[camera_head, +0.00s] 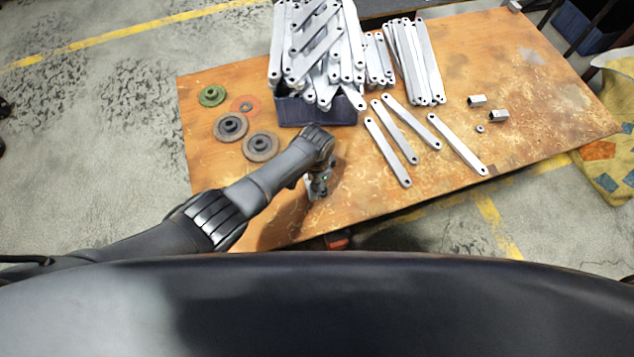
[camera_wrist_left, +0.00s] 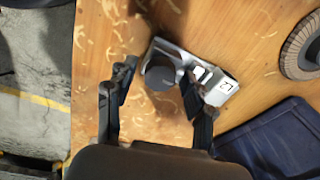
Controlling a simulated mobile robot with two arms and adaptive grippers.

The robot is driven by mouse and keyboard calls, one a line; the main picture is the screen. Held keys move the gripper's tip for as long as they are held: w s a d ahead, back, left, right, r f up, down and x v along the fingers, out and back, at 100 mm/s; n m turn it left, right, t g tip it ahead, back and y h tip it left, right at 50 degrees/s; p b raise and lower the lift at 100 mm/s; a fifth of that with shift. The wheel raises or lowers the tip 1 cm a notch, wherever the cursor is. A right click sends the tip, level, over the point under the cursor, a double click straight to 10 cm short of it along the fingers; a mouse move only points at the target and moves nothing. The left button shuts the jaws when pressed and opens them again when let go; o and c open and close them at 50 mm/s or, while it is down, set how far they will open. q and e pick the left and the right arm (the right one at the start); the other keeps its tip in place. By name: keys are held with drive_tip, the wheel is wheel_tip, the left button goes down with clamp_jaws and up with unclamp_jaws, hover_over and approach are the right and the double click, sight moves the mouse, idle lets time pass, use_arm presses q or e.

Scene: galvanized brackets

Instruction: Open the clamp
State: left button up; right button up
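A silver metal piece with a dark round knob, which looks like the clamp (camera_wrist_left: 219,88), lies at the wooden table top in the left wrist view. In the head view it is mostly hidden by my left arm. My left gripper (camera_wrist_left: 156,80) is open, its two fingers spread apart. The dark knob lies between the fingers in the picture, and the right-hand finger overlaps the metal body. I cannot tell whether it touches. In the head view the left gripper (camera_head: 319,184) points down near the table's front edge. My right gripper is not in view.
A dark blue bin (camera_head: 312,112) heaped with metal brackets stands behind the gripper. Loose flat bars (camera_head: 388,152) lie to its right, grinding discs (camera_head: 261,146) to its left. A small red item (camera_head: 337,240) shows at the table's front edge.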

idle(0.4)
use_arm(q)
drive_tip(key=m, duration=0.8)
drive_tip(key=shift+m+b, duration=0.3)
drive_tip(key=m, duration=0.4)
drive_tip(key=shift+m+b, duration=0.3)
drive_tip(key=m, duration=0.4)
drive_tip(key=shift+m+b, duration=0.4)
drive_tip(key=shift+c, duration=0.4)
drive_tip(key=c, duration=1)
